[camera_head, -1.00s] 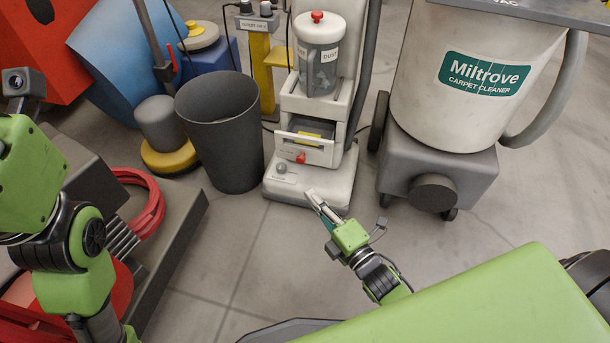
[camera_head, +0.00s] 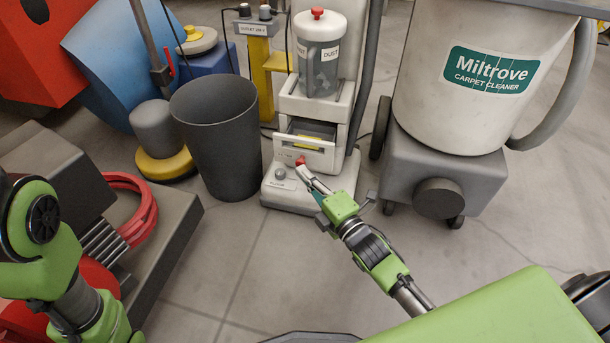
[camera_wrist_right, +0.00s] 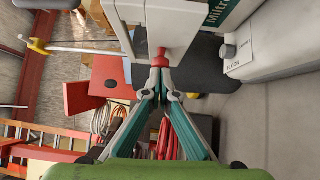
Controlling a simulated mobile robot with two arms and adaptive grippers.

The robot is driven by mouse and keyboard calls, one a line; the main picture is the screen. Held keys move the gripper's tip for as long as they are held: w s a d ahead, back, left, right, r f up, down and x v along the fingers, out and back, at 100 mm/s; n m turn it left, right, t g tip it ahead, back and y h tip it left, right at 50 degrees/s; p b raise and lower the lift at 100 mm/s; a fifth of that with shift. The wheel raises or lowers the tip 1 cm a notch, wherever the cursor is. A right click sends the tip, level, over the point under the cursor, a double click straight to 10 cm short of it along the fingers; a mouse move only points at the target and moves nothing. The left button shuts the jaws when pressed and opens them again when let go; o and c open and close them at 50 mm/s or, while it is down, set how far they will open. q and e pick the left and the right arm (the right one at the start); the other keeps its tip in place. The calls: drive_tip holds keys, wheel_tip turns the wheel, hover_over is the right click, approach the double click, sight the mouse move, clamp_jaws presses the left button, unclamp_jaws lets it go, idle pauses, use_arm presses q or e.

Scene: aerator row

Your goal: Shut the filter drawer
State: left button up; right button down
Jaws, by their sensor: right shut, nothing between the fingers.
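The filter drawer (camera_head: 318,160) is in the front of the white upright machine (camera_head: 290,193). It stands partly out, with a dark inside and a yellow piece (camera_head: 318,137) showing. A red knob (camera_head: 300,161) is on its front. My right gripper (camera_head: 302,173) is shut and empty, its fingertips right at the knob. In the right wrist view, the fingertips (camera_wrist_right: 159,72) meet or nearly meet the red knob (camera_wrist_right: 158,56); I cannot tell if they touch. My left arm shows at the left, but its gripper is out of view.
A dark grey bin (camera_head: 219,140) stands left of the machine. A large carpet cleaner (camera_head: 430,110) stands to the right. A clear dust canister (camera_head: 318,60) is above the drawer. The floor in front (camera_head: 240,260) is clear.

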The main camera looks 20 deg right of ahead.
sight(314, 150)
drive_tip(key=w+d, duration=0.1)
drive_tip(key=w, duration=0.1)
drive_tip(key=w+d, duration=0.2)
drive_tip(key=w, duration=0.1)
drive_tip(key=w+d, duration=0.1)
drive_tip(key=w, duration=0.1)
drive_tip(key=shift+w+d, duration=0.15)
drive_tip(key=shift+d, duration=0.25)
drive_tip(key=shift+w+d, duration=0.1)
drive_tip(key=shift+d, duration=0.15)
drive_tip(key=shift+r, duration=0.1)
